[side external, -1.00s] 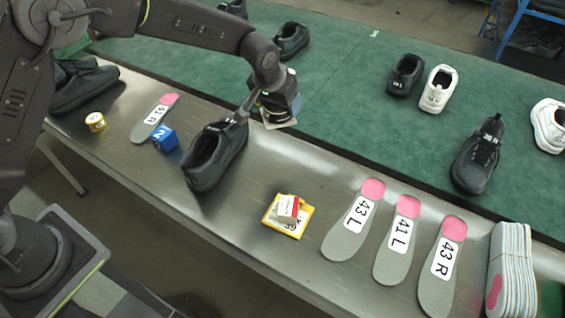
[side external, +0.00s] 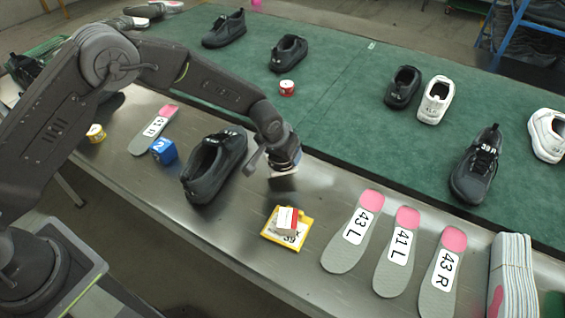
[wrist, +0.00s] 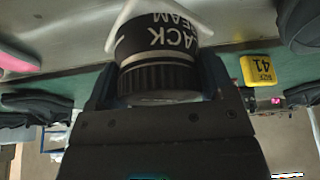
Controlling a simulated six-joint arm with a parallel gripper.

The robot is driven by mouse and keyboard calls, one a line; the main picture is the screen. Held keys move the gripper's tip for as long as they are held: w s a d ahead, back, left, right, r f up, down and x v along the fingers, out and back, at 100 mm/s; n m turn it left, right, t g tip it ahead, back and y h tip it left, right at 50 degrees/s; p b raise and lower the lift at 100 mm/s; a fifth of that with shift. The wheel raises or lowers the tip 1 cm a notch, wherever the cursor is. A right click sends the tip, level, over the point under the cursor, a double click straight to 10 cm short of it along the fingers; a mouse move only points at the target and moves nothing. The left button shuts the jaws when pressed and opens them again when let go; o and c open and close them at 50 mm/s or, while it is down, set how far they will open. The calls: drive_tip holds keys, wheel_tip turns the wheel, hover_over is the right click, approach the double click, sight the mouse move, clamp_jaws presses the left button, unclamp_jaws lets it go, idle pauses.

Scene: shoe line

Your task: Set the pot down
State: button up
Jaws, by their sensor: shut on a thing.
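The pot is a black round jar (wrist: 160,50) with white lettering, partly readable as "CREAM", in the wrist view. My gripper (wrist: 158,92) is shut on it, with a dark finger on each side of its ribbed end. A pale, flat, angled piece (wrist: 185,14) shows at the pot's far end. In the side view my gripper (side external: 284,160) is just above the steel bench (side external: 325,172), right of a black shoe (side external: 215,167). The pot is mostly hidden there. I cannot tell whether it touches the bench.
Insoles (side external: 353,232) lie to the right. Behind, the green belt (side external: 340,120) carries shoes and a red tin (side external: 287,88).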

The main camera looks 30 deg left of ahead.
sight(282, 162)
drive_tip(key=shift+w+f, duration=0.1)
drive_tip(key=shift+f, duration=1.8)
drive_tip(key=o, duration=1.4)
drive_tip(key=shift+f, duration=0.25)
drive_tip(key=shift+r, duration=0.1)
